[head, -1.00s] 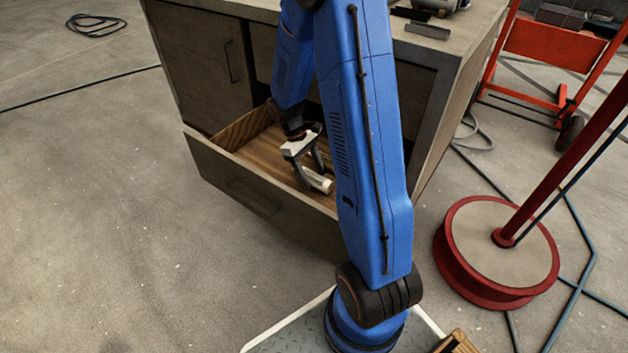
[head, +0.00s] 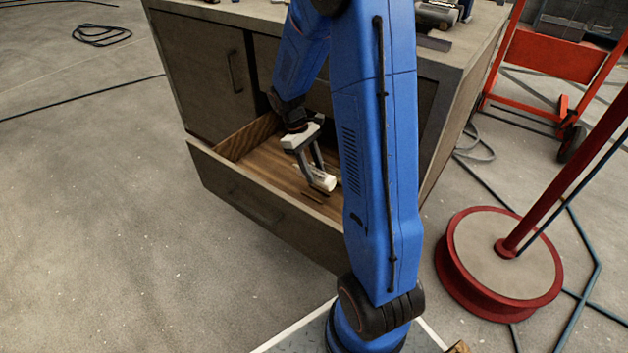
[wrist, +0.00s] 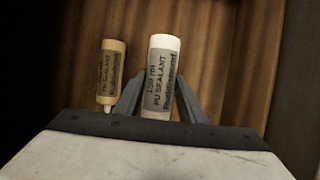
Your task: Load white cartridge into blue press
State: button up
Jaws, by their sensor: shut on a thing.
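The white cartridge (head: 322,180), labelled PU sealant, is between the two fingers of my gripper (head: 324,184). In the wrist view the white cartridge (wrist: 160,75) stands upright in the picture, with my gripper (wrist: 160,92) shut on it and a grey finger on each side. A tan cartridge (wrist: 112,75) with a nozzle is beside it at left, apart from the fingers. My gripper and the white cartridge hang just above the floor of the open drawer (head: 240,190). I cannot make out a blue press in these views.
The drawer walls surround my gripper, with the workbench (head: 205,60) behind. Dark items (head: 438,15) lie on the bench top. A red round-based stand (head: 505,262) and a red hand truck (head: 550,60) are at right. The floor at left is mostly clear.

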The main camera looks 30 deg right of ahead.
aim_at(314, 170)
jog(key=shift+r, duration=4)
